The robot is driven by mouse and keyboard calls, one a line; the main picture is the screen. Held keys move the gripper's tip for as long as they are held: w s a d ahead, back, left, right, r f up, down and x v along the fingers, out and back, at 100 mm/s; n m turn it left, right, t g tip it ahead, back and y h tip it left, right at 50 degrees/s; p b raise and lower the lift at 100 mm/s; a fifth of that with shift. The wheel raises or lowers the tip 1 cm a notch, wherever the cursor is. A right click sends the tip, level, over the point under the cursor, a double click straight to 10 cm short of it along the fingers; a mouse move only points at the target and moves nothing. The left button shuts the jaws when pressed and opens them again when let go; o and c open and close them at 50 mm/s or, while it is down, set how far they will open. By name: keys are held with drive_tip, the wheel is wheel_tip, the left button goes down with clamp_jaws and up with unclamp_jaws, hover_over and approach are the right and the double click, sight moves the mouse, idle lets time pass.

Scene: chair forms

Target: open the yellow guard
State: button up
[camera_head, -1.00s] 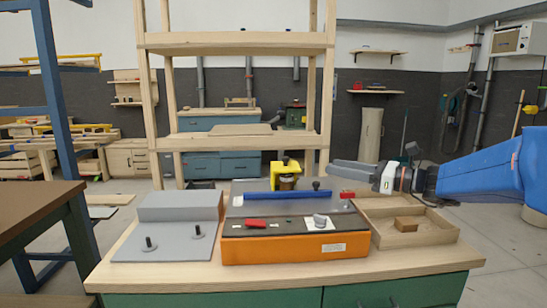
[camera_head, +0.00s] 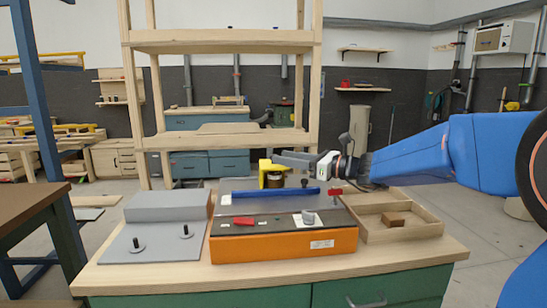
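The yellow guard (camera_head: 265,168) stands at the back of the orange machine (camera_head: 284,246), around a dark cylindrical part. My gripper (camera_head: 282,158) reaches in from the right, just right of the guard's upper part and close to it. From this view I cannot tell whether it touches the guard. The gripper's fingers are seen from the side and overlap, so their opening is unclear. The machine has a grey top, a blue bar (camera_head: 275,192), a red switch (camera_head: 243,221) and a grey knob (camera_head: 308,218) on its front panel.
A grey plate with two dark pegs (camera_head: 152,245) lies left of the machine. A wooden tray (camera_head: 425,219) with a small wooden block (camera_head: 393,220) is at the right. A tall wooden shelf (camera_head: 222,141) stands behind the bench.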

drive_tip(key=shift+x, duration=2.35)
drive_tip(key=shift+c, duration=0.7)
drive_tip(key=shift+a, duration=0.1)
clamp_jaws()
